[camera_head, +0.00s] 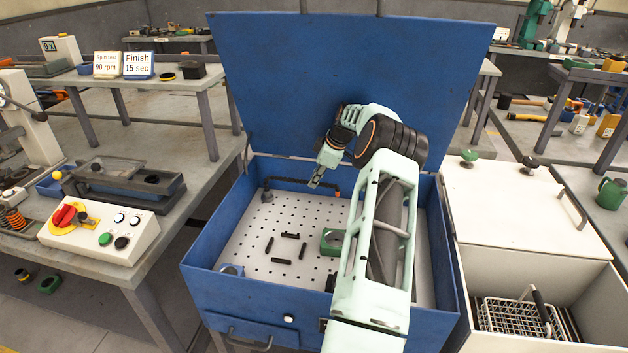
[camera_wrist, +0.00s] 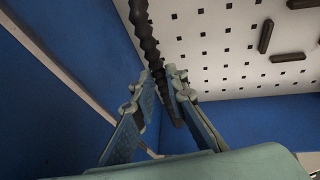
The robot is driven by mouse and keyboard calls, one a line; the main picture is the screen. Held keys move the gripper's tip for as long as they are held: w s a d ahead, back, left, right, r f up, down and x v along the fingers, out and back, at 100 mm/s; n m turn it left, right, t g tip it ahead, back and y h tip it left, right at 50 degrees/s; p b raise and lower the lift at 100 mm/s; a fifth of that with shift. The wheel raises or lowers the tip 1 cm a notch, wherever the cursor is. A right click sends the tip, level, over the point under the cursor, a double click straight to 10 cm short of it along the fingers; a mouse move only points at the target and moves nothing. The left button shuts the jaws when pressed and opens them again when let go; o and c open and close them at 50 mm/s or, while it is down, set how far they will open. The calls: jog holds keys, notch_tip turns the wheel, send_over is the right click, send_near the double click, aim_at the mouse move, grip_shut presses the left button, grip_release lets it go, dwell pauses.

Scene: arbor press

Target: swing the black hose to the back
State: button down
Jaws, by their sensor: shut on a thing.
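The black hose (camera_head: 290,182) runs along the back of the blue tub, from a dark fitting (camera_head: 266,194) at the back left towards my gripper. My gripper (camera_head: 315,183) reaches down over the back of the tub and is shut on the hose. In the wrist view the ribbed hose (camera_wrist: 143,30) passes between the two fingers of my gripper (camera_wrist: 161,84), and its lower end shows just beyond them. My arm hides part of the tub's right side.
The blue tub (camera_head: 205,257) has a perforated grey floor (camera_head: 247,222) with several short black bars (camera_head: 282,261) and a green block (camera_head: 331,241). Its raised lid (camera_head: 290,80) stands behind. A bench with a control box (camera_head: 95,232) is left; a cream cabinet (camera_head: 510,205) is right.

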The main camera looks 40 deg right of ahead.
jog(key=c, duration=1.9)
grip_release()
jog(key=shift+c, duration=0.2)
jog(key=shift+s+r, duration=0.15)
jog(key=shift+r, duration=0.1)
jog(key=s+d+r, duration=0.2)
jog(key=s, duration=1)
jog(key=shift+s+r, duration=0.15)
jog(key=shift+s, duration=0.25)
jog(key=shift+d, duration=0.1)
